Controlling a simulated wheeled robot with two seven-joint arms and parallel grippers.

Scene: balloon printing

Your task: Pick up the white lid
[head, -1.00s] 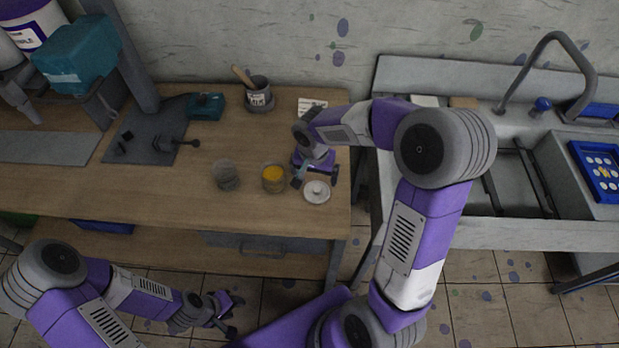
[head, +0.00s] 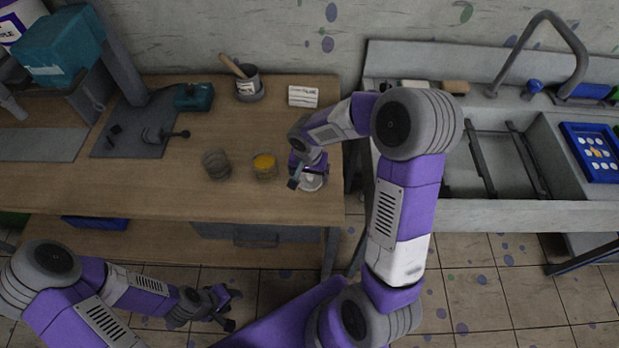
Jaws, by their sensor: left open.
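The white lid (head: 312,184) lies near the right front corner of the wooden table, partly hidden by my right gripper. My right gripper (head: 308,173) is right over it, pointing down, with one dark finger by the lid's left side. Whether the fingers touch or hold the lid cannot be made out. My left gripper (head: 234,309) is open and empty, low in front of the table and away from it.
A jar with yellow contents (head: 264,167) stands just left of the lid, and a grey glass jar (head: 216,165) further left. A pot with a wooden-handled tool (head: 247,84) and a white card (head: 303,96) are behind. The sink (head: 500,160) is to the right.

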